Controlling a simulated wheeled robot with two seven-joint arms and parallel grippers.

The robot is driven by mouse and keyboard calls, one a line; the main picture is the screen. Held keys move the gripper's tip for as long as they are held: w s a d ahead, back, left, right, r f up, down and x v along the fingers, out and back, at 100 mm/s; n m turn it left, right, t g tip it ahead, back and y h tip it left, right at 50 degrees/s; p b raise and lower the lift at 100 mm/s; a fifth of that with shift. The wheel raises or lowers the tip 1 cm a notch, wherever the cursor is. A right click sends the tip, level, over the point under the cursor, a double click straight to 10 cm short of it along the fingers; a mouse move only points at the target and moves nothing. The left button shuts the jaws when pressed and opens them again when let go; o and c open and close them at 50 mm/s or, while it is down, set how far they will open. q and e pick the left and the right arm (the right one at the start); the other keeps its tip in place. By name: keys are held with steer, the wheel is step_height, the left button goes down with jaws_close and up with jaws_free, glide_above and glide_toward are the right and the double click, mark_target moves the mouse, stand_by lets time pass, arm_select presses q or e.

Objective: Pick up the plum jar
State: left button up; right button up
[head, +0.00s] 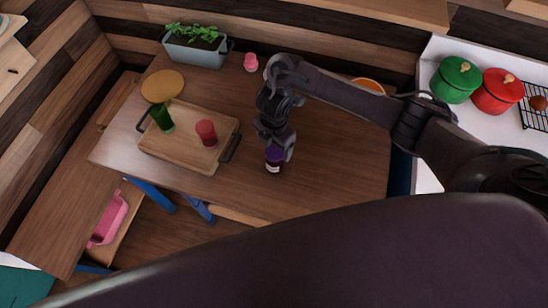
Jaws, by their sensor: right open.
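The plum jar (273,157) is a small dark purple jar with a pale band near its bottom. It stands on the wooden table to the right of the tray. My right gripper (275,146) is directly over the jar, with its fingers open around or just above the jar's top. The gripper hides the jar's upper part, and I cannot tell whether the fingers touch it. My left gripper is not in view.
Left of the jar, a wooden tray (178,151) holds a green cup (162,118) and a red cup (206,133). Behind are a round board (162,86), a planter (196,50), a pink item (251,62) and an orange-rimmed bowl (369,85). The table right of the jar is clear.

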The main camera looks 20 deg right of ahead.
steer(key=shift+s+f+b, duration=0.2)
steer(key=shift+f+b, duration=0.1)
steer(key=shift+f, duration=0.55)
steer(key=f, duration=0.1)
steer(key=f+b, duration=0.1)
steer(key=shift+w+d+f, duration=0.15)
steer(key=shift+w+f, duration=0.15)
steer(key=shift+f, duration=0.5)
steer(key=shift+w, duration=0.1)
steer(key=c, duration=1.7)
steer(key=shift+r, duration=0.45)
step_height(320, 180, up, 10)
steer(key=p, duration=0.7)
arm_select(q)
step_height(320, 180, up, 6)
steer(key=p, duration=0.1)
arm_select(e)
step_height(320, 180, up, 9)
glide_above(275, 151)
